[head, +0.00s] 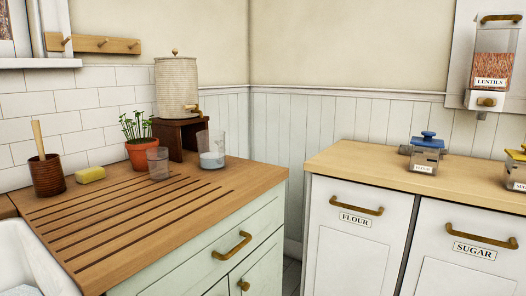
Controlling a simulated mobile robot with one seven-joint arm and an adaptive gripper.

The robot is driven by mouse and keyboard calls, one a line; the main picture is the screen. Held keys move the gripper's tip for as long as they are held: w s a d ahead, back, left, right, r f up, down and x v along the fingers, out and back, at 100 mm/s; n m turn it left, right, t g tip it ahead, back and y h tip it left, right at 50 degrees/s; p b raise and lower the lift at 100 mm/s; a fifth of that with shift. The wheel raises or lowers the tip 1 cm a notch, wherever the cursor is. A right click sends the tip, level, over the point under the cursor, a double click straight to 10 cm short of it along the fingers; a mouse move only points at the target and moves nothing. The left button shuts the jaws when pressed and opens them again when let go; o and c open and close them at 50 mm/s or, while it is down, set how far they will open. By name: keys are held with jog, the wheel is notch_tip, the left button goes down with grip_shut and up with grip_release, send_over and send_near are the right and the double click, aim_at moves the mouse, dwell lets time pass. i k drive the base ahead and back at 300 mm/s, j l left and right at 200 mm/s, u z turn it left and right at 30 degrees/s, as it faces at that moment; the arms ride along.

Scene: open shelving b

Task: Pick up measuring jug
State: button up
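The likely measuring jug (211,148) is a clear, straight-sided vessel with a little white content at its bottom. It stands upright on the wooden worktop (240,184), near the back right, in front of a dark wooden stand (180,139). A smaller clear glass (157,164) stands to its left on the grooved part of the worktop. My gripper is not in view.
A ribbed dispenser (176,88) with a tap sits on the stand. A potted plant (142,154), yellow sponge (90,174) and brown pot (46,176) stand left. A sink (30,262) is at lower left. The right counter (350,165) holds labelled jars (426,155).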

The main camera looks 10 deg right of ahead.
aim_at(211, 144)
jog(key=i+l, duration=0.15)
jog(key=l, duration=0.15)
jog(key=i+l+u, duration=0.15)
jog(key=i+l, duration=0.2)
jog(key=l, duration=0.25)
jog(key=i+l+u, duration=0.1)
jog(key=l, duration=0.2)
jog(key=i+l+u, duration=0.1)
jog(key=i, duration=0.35)
jog(key=i+l, duration=0.1)
jog(key=i, duration=0.4)
jog(key=i+j, duration=0.25)
jog(key=j+u, duration=0.05)
